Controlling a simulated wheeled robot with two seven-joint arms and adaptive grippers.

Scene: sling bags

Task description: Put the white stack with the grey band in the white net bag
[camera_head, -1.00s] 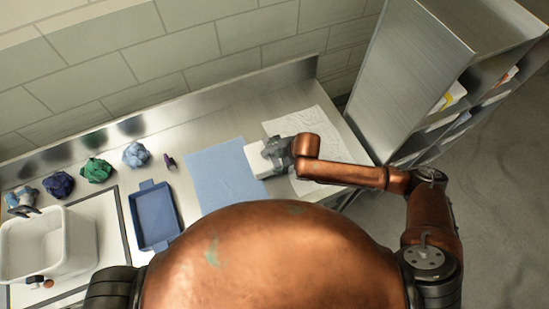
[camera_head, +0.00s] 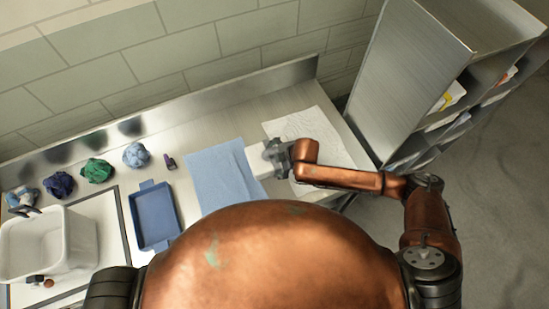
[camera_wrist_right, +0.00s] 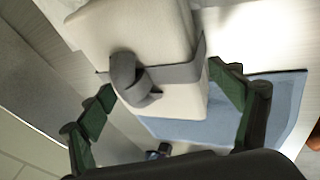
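The white stack with its knotted grey band (camera_wrist_right: 160,45) lies between the fingers of my right gripper (camera_wrist_right: 160,82) in the right wrist view. The fingertips sit close to opposite sides of the stack; I cannot tell whether both press on it. In the head view the stack (camera_head: 257,162) shows at the right edge of a blue cloth, just left of my right gripper (camera_head: 268,156). A wrinkled white sheet (camera_head: 315,135) lies flat to the right; I cannot tell whether it is the net bag. My left gripper is not clearly in view.
The blue cloth (camera_head: 215,180) lies mid-counter. Left of it are a blue tray (camera_head: 153,215), a white bin (camera_head: 45,245) and several crumpled bundles, one green (camera_head: 97,171). A metal shelf unit (camera_head: 410,80) stands at the right. The wall bounds the counter's back.

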